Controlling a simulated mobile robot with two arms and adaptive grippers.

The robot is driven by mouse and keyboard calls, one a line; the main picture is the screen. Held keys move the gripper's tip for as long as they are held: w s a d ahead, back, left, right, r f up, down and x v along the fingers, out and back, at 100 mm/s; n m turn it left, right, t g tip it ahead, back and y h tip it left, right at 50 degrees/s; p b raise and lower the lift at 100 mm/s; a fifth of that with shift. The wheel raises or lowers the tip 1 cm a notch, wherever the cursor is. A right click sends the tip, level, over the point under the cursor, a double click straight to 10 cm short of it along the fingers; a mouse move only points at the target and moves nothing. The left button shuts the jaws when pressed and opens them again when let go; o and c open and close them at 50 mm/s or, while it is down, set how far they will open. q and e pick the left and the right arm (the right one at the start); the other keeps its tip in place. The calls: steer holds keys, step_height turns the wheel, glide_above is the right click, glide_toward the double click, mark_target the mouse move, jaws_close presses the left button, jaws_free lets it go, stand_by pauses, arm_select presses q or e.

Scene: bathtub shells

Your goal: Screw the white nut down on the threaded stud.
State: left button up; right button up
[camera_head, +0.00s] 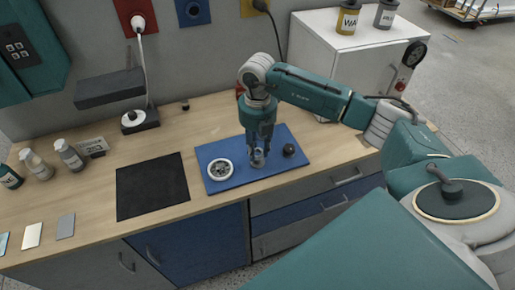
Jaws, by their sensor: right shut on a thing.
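My right gripper (258,157) points straight down over the blue mat (240,184) on the workbench. Its fingers are shut on a small pale piece low over the mat, which looks like the white nut. The fingers cover most of it. The threaded stud cannot be made out under the gripper, and I cannot tell how the nut sits on it. My left gripper is not in view.
On the mat, a round white-rimmed dish (211,176) is left of the gripper and a black knob (289,150) right of it. A black mat (152,186) and bottles (70,157) are further left. A white cabinet (345,55) stands behind right.

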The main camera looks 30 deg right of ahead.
steer(key=shift+f, duration=0.2)
stand_by(0.7)
steer(key=shift+f+b, duration=0.3)
steer(key=shift+b, duration=0.15)
steer(key=shift+f+b, duration=0.6)
steer(key=shift+f, duration=0.25)
steer(key=o, duration=1)
steer(key=shift+r, duration=0.1)
step_height(320, 180, up, 12)
